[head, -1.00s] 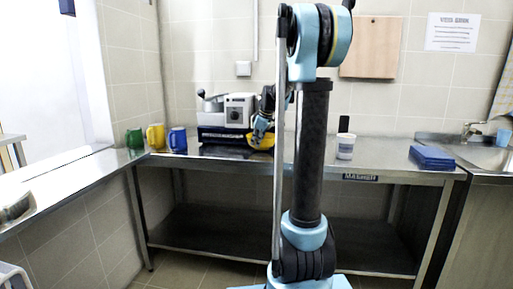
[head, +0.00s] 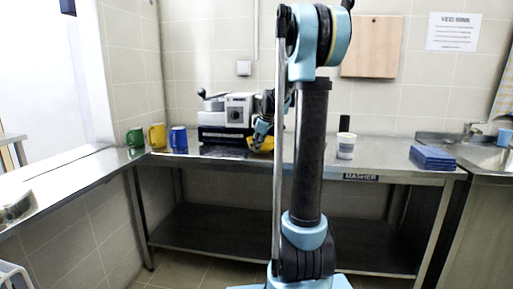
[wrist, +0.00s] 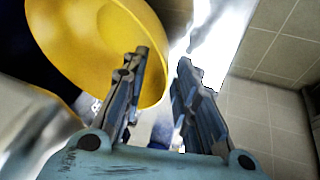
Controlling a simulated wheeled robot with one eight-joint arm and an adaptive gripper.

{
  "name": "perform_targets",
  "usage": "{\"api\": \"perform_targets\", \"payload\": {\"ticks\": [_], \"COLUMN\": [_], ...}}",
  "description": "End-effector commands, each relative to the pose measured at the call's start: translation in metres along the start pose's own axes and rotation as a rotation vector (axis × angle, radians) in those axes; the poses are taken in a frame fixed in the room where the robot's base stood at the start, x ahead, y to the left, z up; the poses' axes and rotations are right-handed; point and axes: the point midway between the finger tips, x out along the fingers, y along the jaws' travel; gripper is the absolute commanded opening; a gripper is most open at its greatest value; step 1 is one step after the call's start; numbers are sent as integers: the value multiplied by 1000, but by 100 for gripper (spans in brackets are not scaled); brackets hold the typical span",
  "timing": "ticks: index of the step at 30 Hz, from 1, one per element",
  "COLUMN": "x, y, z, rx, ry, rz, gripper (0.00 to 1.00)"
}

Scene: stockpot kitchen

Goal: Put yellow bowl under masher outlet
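The yellow bowl (head: 262,145) is on the back counter in front of the grey and white masher (head: 238,110), toward its right side. Part of it is hidden by my gripper (head: 260,135). In the wrist view the bowl (wrist: 85,45) fills the upper left, tilted in the picture, and its right rim shows between my gripper's fingers (wrist: 164,62). The left finger overlaps the bowl; a gap shows between the rim and the right finger. The fingertips are apart. The masher outlet cannot be made out.
The sink (head: 490,143) is at the far right. The counter between cup and cloths is clear.

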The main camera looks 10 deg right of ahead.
Motion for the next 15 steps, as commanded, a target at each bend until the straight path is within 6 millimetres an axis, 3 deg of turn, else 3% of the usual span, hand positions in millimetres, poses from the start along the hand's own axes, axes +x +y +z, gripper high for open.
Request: {"api": "perform_targets", "payload": {"ticks": [15], "x": [-87], "y": [0], "z": [1], "rx": [1], "ry": [0], "rz": [1], "gripper": [27]}}
